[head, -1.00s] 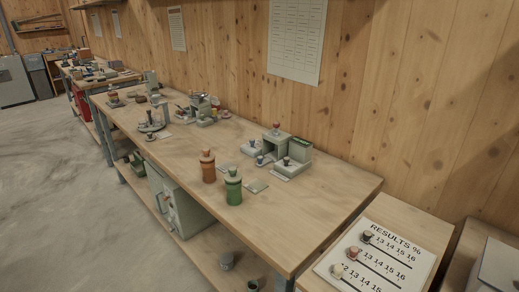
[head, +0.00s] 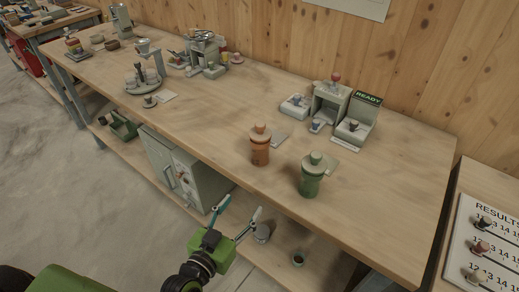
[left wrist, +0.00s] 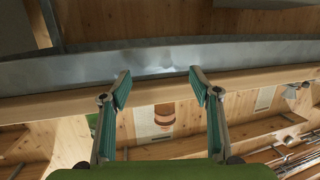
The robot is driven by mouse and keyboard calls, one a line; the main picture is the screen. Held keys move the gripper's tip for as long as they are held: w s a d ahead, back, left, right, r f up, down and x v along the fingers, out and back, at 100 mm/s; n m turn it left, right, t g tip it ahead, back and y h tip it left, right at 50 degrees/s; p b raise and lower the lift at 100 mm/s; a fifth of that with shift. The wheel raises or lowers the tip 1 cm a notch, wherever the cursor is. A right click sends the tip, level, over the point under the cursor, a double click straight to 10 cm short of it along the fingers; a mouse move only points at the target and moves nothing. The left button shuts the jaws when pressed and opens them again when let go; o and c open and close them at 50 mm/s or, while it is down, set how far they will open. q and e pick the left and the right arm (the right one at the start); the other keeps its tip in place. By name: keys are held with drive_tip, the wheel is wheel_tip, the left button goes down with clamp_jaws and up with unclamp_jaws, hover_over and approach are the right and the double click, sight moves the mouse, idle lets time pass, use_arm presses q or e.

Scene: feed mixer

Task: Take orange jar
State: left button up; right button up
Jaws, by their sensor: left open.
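The orange jar (head: 260,146) stands upright on the wooden workbench (head: 200,128), near its front edge and left of a green jar (head: 312,176). My left gripper (head: 240,208) is open and empty, in front of the bench's front edge and apart from the orange jar. In the left wrist view the open fingers (left wrist: 159,85) frame part of the orange jar (left wrist: 164,114) beyond the bench edge, and the picture looks upside down. The rest of the jar is hidden there. My right gripper is not in view.
A device with a READY display (head: 356,122) stands behind the jars. A stand with small parts (head: 146,76) is farther left. A lower shelf (head: 275,240) holds a grey cabinet (head: 172,170) and small cups. A results board (head: 485,240) lies at right.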

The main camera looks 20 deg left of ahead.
use_arm(q)
drive_tip(key=t, duration=0.2)
approach(256, 156)
drive_tip(key=w, duration=0.4)
drive_tip(key=w+p, duration=0.1)
drive_tip(key=w, duration=0.1)
drive_tip(key=shift+w+d+f, duration=0.3)
drive_tip(key=shift+f, duration=0.05)
drive_tip(key=w, duration=0.3)
drive_tip(key=w+p, duration=0.1)
drive_tip(key=w, duration=0.1)
drive_tip(key=shift+w+d+r, duration=0.15)
drive_tip(key=shift+d+r, duration=0.1)
drive_tip(key=shift+d, duration=0.15)
drive_tip(key=shift+w, duration=0.4)
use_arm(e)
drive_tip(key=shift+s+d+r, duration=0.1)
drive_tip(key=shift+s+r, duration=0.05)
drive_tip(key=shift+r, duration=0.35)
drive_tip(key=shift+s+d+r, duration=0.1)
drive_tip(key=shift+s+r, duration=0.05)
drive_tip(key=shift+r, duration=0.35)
use_arm(q)
drive_tip(key=shift+s, duration=0.1)
drive_tip(key=c, duration=1.2)
drive_tip(key=shift+o, duration=0.2)
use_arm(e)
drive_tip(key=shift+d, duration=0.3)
